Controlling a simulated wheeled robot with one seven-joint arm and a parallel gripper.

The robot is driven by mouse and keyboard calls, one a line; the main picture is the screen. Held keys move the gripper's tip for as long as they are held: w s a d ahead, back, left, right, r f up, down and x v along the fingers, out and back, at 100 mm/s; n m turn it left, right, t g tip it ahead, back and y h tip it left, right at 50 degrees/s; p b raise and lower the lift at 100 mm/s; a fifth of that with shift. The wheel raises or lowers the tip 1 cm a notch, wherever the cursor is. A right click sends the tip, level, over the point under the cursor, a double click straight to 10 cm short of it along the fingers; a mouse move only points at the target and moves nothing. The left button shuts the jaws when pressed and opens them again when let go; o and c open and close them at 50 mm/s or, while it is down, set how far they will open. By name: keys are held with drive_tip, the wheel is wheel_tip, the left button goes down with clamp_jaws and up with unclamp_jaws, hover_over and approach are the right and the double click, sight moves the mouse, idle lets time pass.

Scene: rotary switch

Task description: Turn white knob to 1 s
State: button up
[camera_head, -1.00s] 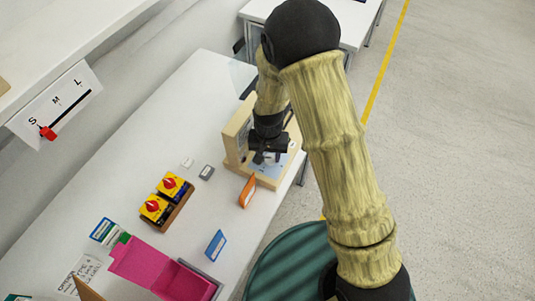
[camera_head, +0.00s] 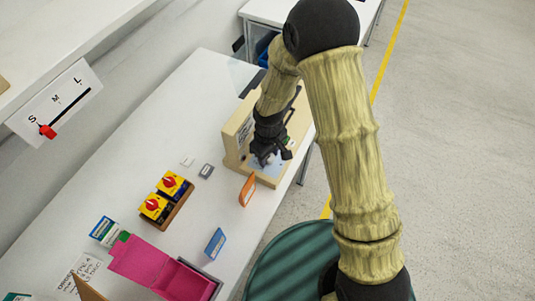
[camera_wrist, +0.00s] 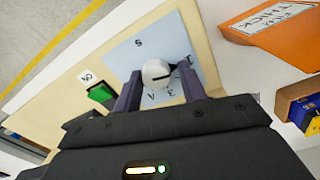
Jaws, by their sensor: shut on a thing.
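The white knob (camera_wrist: 156,72) sits on a pale blue plate (camera_wrist: 178,40) with printed marks around it, fixed to a wooden board (camera_wrist: 60,100). A dark pointer line on the knob runs toward the right, near a mark that looks like 1; the exact setting is hard to read. My gripper (camera_wrist: 159,82) has one finger on each side of the knob and is shut on it. In the head view my gripper (camera_head: 267,158) is low over the wooden stand (camera_head: 236,140), and the knob is hidden there.
A green button (camera_wrist: 101,92) with a small label is on the board beside the knob. An orange sign (camera_head: 247,190) stands close in front of the stand. Two red-and-yellow switches (camera_head: 162,196) and a pink box (camera_head: 165,270) are farther along the white table (camera_head: 195,100).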

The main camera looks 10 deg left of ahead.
sight(271, 155)
drive_tip(key=shift+w+d+n, duration=0.15)
drive_tip(key=shift+w+n, duration=0.15)
drive_tip(key=shift+n, duration=0.2)
drive_tip(key=shift+w+d, duration=0.1)
drive_tip(key=shift+w, duration=0.05)
drive_tip(key=shift+r, duration=0.1)
drive_tip(key=o, duration=0.8)
drive_tip(key=shift+s, duration=0.2)
drive_tip(key=shift+a+r, duration=0.2)
drive_tip(key=r, duration=1.7)
drive_tip(key=shift+w+d, duration=0.15)
drive_tip(key=shift+d, duration=0.05)
